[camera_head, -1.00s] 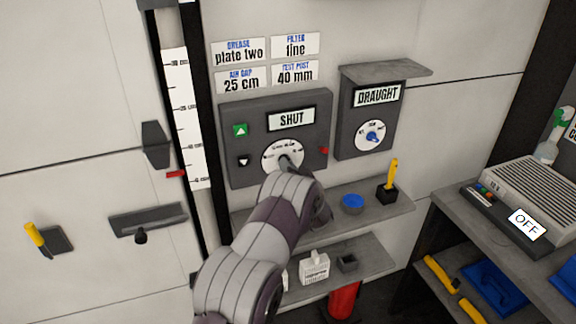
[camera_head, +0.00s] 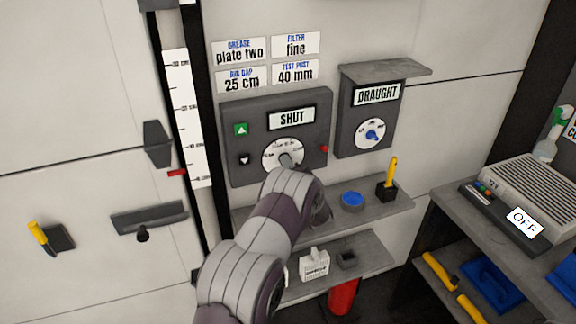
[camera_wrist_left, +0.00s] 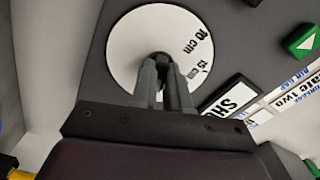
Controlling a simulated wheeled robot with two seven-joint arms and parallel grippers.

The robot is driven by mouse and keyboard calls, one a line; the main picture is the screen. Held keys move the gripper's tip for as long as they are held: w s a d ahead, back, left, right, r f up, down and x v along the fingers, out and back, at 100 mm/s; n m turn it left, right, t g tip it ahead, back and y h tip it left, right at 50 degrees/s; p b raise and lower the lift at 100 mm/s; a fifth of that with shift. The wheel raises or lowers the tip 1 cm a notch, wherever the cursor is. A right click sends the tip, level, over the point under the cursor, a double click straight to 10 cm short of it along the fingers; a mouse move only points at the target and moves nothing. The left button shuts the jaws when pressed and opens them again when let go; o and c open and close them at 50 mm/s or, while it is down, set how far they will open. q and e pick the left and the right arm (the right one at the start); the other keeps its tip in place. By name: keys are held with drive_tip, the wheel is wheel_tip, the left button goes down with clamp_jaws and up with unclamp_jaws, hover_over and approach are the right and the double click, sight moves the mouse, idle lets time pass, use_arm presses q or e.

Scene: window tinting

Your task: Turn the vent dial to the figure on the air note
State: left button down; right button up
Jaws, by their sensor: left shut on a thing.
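The vent dial (camera_head: 271,156) is a white round face with a dark knob on a grey panel (camera_head: 318,104) whose sign (camera_head: 291,118) reads SHUT. The air note (camera_head: 241,80) above the panel reads "AIR GAP 25 cm". My left gripper (camera_wrist_left: 163,64) is shut on the dial's knob at the centre of the face. In the left wrist view, the dial face (camera_wrist_left: 127,50) shows 10 cm and 15 cm near the fingers. The other figures are hidden or too small, and the knob's setting cannot be told. My right gripper is not in view.
Beside the notes for grease, filter and test post, a draught box (camera_head: 356,130) with a blue-knobbed dial hangs to the right. A shelf (camera_head: 330,215) below holds a blue dish and a dark cup. A scale strip (camera_head: 187,110) stands left of the panel.

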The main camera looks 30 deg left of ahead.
use_arm(q)
drive_tip(key=c, duration=1.1)
unclamp_jaws()
drive_tip(key=shift+d, duration=0.1)
drive_tip(key=b+v, duration=0.2)
drive_tip(key=v, duration=1)
drive_tip(key=shift+s+d+b, duration=0.15)
drive_tip(key=shift+s+b, duration=0.1)
drive_tip(key=shift+b, duration=0.15)
